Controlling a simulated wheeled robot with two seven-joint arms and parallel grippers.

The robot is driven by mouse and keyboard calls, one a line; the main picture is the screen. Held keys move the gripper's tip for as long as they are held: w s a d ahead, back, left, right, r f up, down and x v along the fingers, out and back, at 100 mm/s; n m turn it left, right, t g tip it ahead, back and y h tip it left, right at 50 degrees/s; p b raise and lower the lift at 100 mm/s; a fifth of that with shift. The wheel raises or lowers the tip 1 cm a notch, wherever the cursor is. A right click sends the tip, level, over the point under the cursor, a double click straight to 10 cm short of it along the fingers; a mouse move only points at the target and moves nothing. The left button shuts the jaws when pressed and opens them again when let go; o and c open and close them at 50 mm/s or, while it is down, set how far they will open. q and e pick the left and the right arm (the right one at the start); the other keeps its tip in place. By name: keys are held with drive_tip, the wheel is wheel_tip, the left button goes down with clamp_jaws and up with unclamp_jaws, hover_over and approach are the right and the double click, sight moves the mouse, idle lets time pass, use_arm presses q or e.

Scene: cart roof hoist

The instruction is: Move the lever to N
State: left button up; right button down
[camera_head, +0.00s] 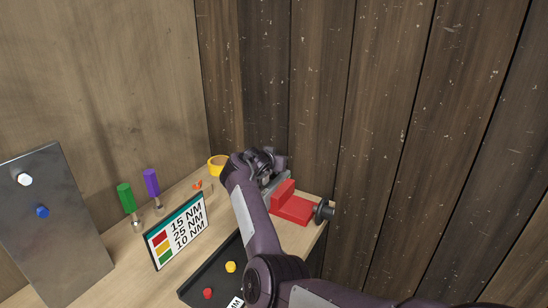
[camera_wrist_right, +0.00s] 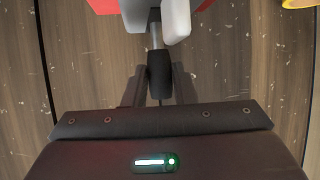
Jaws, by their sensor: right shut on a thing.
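My right gripper (camera_head: 268,158) reaches over the bench to the far side of a red device with a grey metal part (camera_head: 291,206). In the right wrist view my right gripper (camera_wrist_right: 158,88) has its two fingers on either side of a black lever handle (camera_wrist_right: 160,70) and is shut on it. A thin metal rod (camera_wrist_right: 155,38) runs from the handle to a pale grey part, with red behind it. The handle is hidden by my gripper in the head view. No N mark is readable. My left gripper is in neither view.
A yellow roll (camera_head: 217,165) stands just behind my gripper. A black knob (camera_head: 324,210) sticks out right of the red device. Green (camera_head: 126,198) and purple (camera_head: 151,182) handled tools, a torque sign (camera_head: 176,230), a metal panel (camera_head: 50,225) and a black tray (camera_head: 213,280) are left. Plank walls close the back.

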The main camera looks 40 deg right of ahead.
drive_tip(key=shift+f, duration=0.2)
drive_tip(key=c, duration=1.2)
unclamp_jaws()
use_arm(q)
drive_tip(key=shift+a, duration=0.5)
use_arm(e)
drive_tip(key=shift+o, duration=0.2)
drive_tip(key=shift+r, duration=0.1)
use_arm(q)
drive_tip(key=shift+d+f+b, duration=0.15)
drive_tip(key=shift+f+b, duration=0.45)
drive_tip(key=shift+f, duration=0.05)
use_arm(e)
drive_tip(key=shift+v, duration=3.85)
